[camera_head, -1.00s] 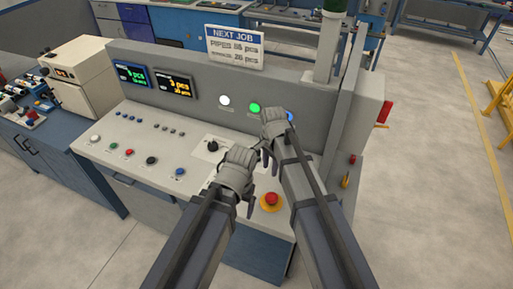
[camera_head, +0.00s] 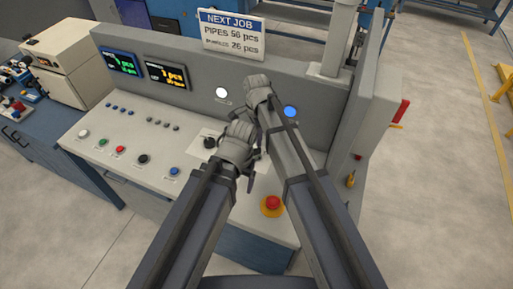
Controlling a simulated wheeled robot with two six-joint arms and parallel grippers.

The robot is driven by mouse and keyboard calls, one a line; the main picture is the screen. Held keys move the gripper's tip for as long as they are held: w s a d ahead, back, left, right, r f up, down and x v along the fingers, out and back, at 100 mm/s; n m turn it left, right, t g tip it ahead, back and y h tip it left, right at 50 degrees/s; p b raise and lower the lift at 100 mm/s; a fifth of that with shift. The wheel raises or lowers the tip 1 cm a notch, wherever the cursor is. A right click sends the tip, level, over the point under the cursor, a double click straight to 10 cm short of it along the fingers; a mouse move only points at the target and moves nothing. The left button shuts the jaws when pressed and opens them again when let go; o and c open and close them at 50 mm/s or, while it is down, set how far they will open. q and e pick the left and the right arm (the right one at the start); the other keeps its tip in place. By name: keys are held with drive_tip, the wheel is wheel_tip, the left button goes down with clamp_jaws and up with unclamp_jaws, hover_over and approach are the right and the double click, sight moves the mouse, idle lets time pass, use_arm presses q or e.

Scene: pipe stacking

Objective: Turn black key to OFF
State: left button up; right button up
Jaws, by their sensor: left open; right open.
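A black knob or key (camera_head: 210,142) stands on a white label plate on the sloped console top. Which way it points is too small to tell. My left gripper (camera_head: 241,130) is just right of it, over the console, open with nothing seen between its fingers. The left gripper covers part of the label plate. My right gripper (camera_head: 257,88) is open and empty in front of the console's upright panel, above and to the right of the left gripper. The two grippers are close together and overlap in view.
The console (camera_head: 100,120) carries several small buttons, a black round button (camera_head: 142,159) and a red emergency stop (camera_head: 271,203). A white lamp (camera_head: 222,93) and a blue lamp (camera_head: 290,112) glow on the upright panel, either side of my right gripper.

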sight(256, 149)
use_arm(q)
wheel_tip(256, 149, down, 8)
drive_tip(key=b, duration=0.7)
drive_tip(key=shift+w+r, duration=0.1)
drive_tip(key=shift+r, duration=0.05)
use_arm(e)
wheel_tip(256, 149, down, 8)
drive_tip(key=shift+w+r, duration=0.1)
drive_tip(key=shift+r, duration=0.05)
clamp_jaws()
